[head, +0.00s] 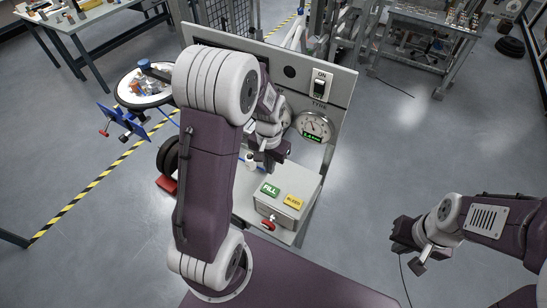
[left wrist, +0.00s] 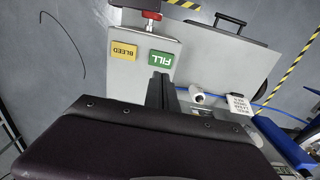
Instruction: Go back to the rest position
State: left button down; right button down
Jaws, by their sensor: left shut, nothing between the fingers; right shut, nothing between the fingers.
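My left gripper (head: 266,166) hangs in front of the grey panel (head: 345,88), above the box with the green FILL button (head: 270,189) and yellow BLEED button (head: 293,202). It is shut and empty. My left arm is bent up and over and hides part of the panel. In the left wrist view, the dark fingers (left wrist: 164,92) point towards the FILL button (left wrist: 161,59), with the BLEED button (left wrist: 125,50) beside it. My right gripper (head: 404,238) is shut and empty, over open floor at the lower right.
The panel carries an ON switch (head: 320,86) and a round gauge (head: 314,127). A red handle (head: 268,223) sits at the box's front. A round tray (head: 143,86) with small parts stands left. Workbenches stand at the back. The floor around my right arm is clear.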

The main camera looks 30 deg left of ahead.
pick_arm(q)
jog(key=shift+w, duration=0.15)
jog(key=s+d+f+n+t+b, duration=0.1)
jog(key=s+d+f+b, duration=0.3)
jog(key=s+f+b, duration=0.5)
jog(key=f+b, duration=0.1)
jog(key=b, duration=0.3)
jog(key=shift+s+d+f, duration=0.2)
jog(key=shift+d+f, duration=0.05)
jog(key=shift+f, duration=0.1)
dwell(2.0)
